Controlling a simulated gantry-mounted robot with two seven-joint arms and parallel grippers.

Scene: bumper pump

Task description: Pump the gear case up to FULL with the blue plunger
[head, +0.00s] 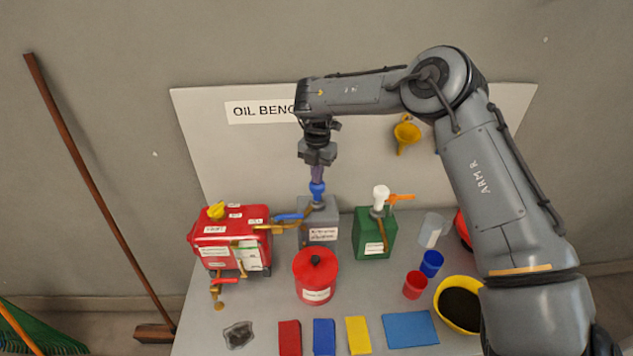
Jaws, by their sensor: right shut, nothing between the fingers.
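The red gear case (211,242) stands at the left of the bench, with a yellow cap on top, a small gauge or label panel on its front and a red-handled tap low down. The grey pump box (322,236) stands right of it, with a blue plunger (317,188) on top and a brass spout with a blue lever reaching toward the case. My right gripper (317,172) points down directly above the blue plunger, shut and empty, its tips at or just over the plunger's top; contact cannot be told. The level marking is too small to read. My left gripper is not in view.
A green can (374,238) with a white-topped pump stands to the right. A red canister (316,277) stands in front of the grey box. Red (415,285) and blue (431,263) cups and a yellow bowl (459,303) are at right. Coloured cloths (410,329) lie along the front.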

